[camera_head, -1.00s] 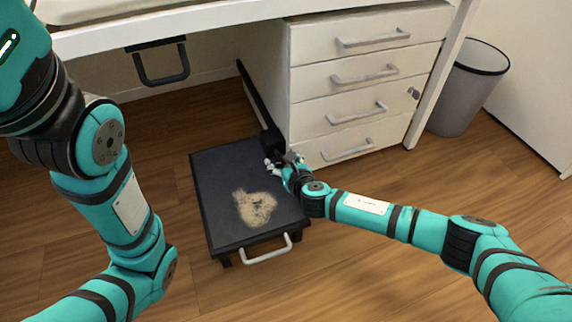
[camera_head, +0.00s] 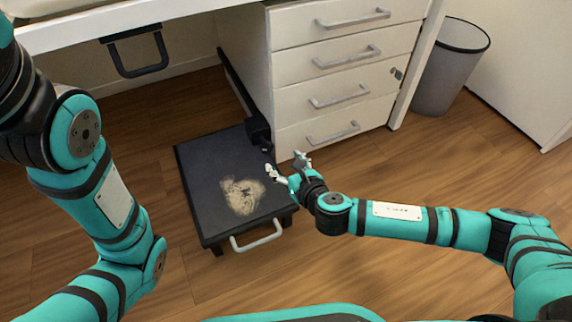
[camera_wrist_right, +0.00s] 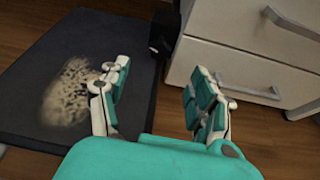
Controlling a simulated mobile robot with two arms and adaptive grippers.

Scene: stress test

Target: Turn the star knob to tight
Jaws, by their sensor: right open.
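A dark flat platform (camera_head: 200,190) with a worn pale patch lies on the floor and also shows in the right wrist view (camera_wrist_right: 30,105). A black block (camera_head: 258,131) stands at its far right corner, beside the drawers; it is at the top of the right wrist view (camera_wrist_right: 166,28). I cannot make out a star knob clearly; a small dark part (camera_wrist_right: 154,47) sits on the block's side. My right gripper (camera_head: 286,166) is open and empty, just in front of the block and apart from it. Its spread fingers (camera_wrist_right: 160,80) show in the wrist view. My left gripper is out of view.
A white drawer unit (camera_head: 345,45) with grey handles stands behind the block. A grey bin (camera_head: 445,80) is to its right. A grey handle (camera_head: 257,236) sticks out at the platform's front. A black bracket (camera_head: 140,68) hangs under the desk.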

